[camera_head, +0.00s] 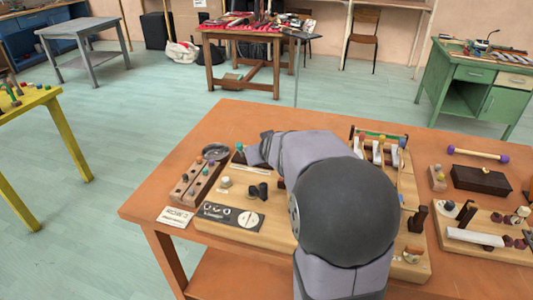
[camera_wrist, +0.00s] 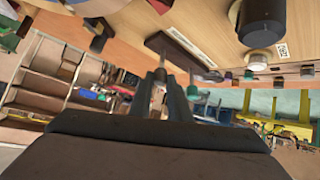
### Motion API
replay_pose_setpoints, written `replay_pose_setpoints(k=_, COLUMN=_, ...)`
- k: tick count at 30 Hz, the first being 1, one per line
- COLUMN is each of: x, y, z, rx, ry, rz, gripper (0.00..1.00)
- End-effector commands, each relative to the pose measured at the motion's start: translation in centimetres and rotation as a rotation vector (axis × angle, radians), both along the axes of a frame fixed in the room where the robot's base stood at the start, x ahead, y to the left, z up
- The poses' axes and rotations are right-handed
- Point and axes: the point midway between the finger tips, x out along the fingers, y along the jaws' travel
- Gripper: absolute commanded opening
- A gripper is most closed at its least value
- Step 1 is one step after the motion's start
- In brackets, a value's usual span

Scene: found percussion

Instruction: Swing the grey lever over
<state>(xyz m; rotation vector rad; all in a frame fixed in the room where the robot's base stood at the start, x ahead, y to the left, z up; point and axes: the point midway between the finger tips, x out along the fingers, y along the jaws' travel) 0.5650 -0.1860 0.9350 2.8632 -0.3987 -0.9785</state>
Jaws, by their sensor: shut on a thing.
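My gripper (camera_wrist: 170,92) shows in the wrist view with its two dark fingers nearly together. A thin greyish piece shows between them, which appears to be the grey lever (camera_wrist: 159,88); most of it is hidden by the fingers. A dark strip with a white label (camera_wrist: 190,45) lies on the wooden board just beyond the fingertips. In the head view my own arm covers the middle of the board, so the fingertips and the lever cannot be made out there.
The wooden board (camera_head: 272,232) lies on an orange table (camera_head: 150,202). A black cylinder (camera_wrist: 262,22) stands near the gripper in the wrist view. A block with several knobs (camera_head: 196,182) is at the left.

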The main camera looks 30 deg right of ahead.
Motion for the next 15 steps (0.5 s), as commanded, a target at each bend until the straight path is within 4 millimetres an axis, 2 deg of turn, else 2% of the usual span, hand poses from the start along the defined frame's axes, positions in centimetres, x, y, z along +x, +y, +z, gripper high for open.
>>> replay_pose_setpoints(k=15, x=-0.32, y=0.34, z=-0.02, rx=-0.044, ry=-0.047, rz=0.002, gripper=0.0)
